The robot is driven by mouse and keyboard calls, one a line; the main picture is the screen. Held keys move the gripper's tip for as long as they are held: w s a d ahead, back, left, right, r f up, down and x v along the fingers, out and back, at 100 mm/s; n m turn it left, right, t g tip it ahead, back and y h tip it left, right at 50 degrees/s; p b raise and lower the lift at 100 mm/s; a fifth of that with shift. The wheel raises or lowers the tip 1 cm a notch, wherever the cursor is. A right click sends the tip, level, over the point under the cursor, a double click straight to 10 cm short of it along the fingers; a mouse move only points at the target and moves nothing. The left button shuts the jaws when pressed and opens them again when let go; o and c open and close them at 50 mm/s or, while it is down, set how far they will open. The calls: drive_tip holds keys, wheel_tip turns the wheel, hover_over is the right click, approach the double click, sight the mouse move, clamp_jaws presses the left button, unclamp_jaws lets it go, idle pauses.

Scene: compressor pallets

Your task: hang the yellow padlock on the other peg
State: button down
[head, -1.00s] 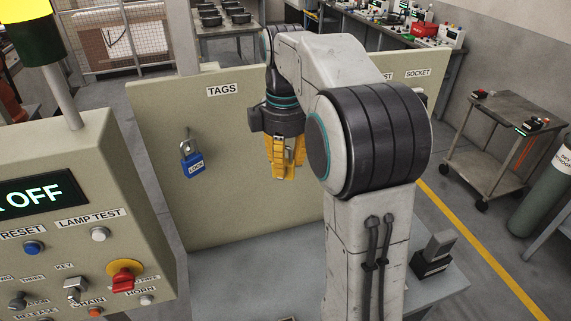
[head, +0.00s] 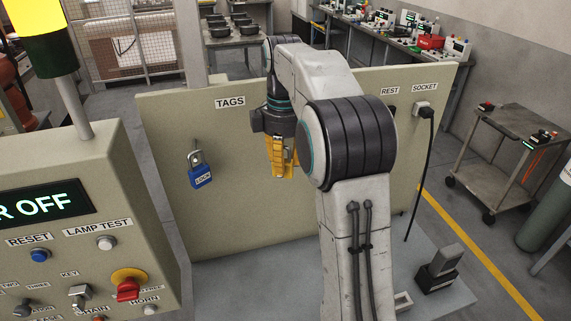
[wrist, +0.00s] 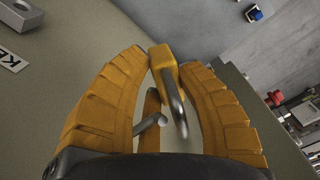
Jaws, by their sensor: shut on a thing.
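My gripper (head: 282,165), with yellow fingers, is in front of the beige board (head: 240,215), right of the TAGS label. In the wrist view my gripper (wrist: 160,65) is shut on the yellow padlock (wrist: 162,60), whose grey shackle points back between the fingers. A grey rod, probably a peg (wrist: 150,128), shows near the shackle; I cannot tell whether they touch. In the head view the padlock blends with the fingers. A blue padlock (head: 201,178) marked LOCK hangs on the board under TAGS. The arm hides part of the board.
A control panel (head: 75,260) with buttons and a lit beacon stands at front left. A socket with a black cord (head: 424,112) is on the board's right. A grey bench (head: 240,290) runs below. A cart (head: 510,150) stands far right.

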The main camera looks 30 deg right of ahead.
drive_tip(key=w, duration=0.1)
drive_tip(key=w+f, duration=0.1)
drive_tip(key=shift+w+d, duration=0.25)
drive_tip(key=shift+w, duration=0.05)
drive_tip(key=shift+f, duration=0.1)
idle(0.9)
drive_tip(key=c, duration=1.3)
unclamp_jaws()
drive_tip(key=o, duration=0.3)
drive_tip(key=shift+w, duration=0.2)
drive_tip(key=shift+o, duration=0.9)
drive_tip(key=shift+s, duration=0.1)
drive_tip(key=shift+r, duration=0.25)
